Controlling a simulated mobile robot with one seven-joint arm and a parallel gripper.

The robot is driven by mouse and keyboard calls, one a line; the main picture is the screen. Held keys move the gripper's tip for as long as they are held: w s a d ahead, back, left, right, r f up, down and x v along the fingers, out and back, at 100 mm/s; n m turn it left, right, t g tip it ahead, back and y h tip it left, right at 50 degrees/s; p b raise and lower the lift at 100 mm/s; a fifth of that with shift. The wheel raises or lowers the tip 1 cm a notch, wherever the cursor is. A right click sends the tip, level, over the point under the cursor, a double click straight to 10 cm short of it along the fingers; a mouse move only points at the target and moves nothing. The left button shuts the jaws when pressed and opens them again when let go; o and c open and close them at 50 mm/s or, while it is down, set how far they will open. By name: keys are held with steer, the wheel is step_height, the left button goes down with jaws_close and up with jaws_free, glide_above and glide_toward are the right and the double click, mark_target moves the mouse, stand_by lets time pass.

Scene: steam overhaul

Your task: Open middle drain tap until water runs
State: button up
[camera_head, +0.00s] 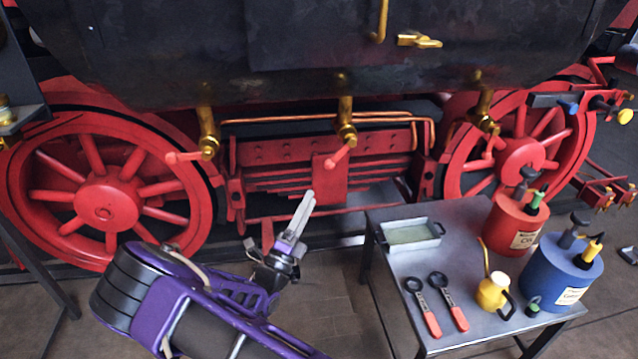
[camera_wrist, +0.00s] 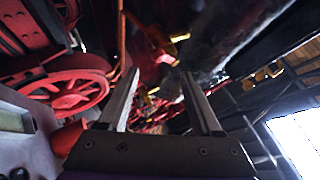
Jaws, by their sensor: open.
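Three brass drain taps with red handles hang under the black boiler side in the head view. The middle drain tap (camera_head: 346,125) has its red handle (camera_head: 337,157) slanting down to the left. The left tap (camera_head: 208,135) and the right tap (camera_head: 484,110) hang on either side. No water shows at the middle tap. My gripper (camera_head: 301,212) is below and left of the middle tap, apart from it, pointing up. In the wrist view my gripper (camera_wrist: 158,85) has its two fingers apart with nothing held between them.
A grey metal table (camera_head: 405,275) stands at the lower right. It carries a shallow tray (camera_head: 410,235), a red can (camera_head: 515,225), a blue can (camera_head: 560,280), a yellow oil can (camera_head: 492,292) and two red-handled tools (camera_head: 430,318). Red spoked wheels (camera_head: 105,205) stand behind.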

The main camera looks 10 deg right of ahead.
steer(key=v, duration=0.6)
steer(key=shift+d, duration=0.1)
stand_by(0.9)
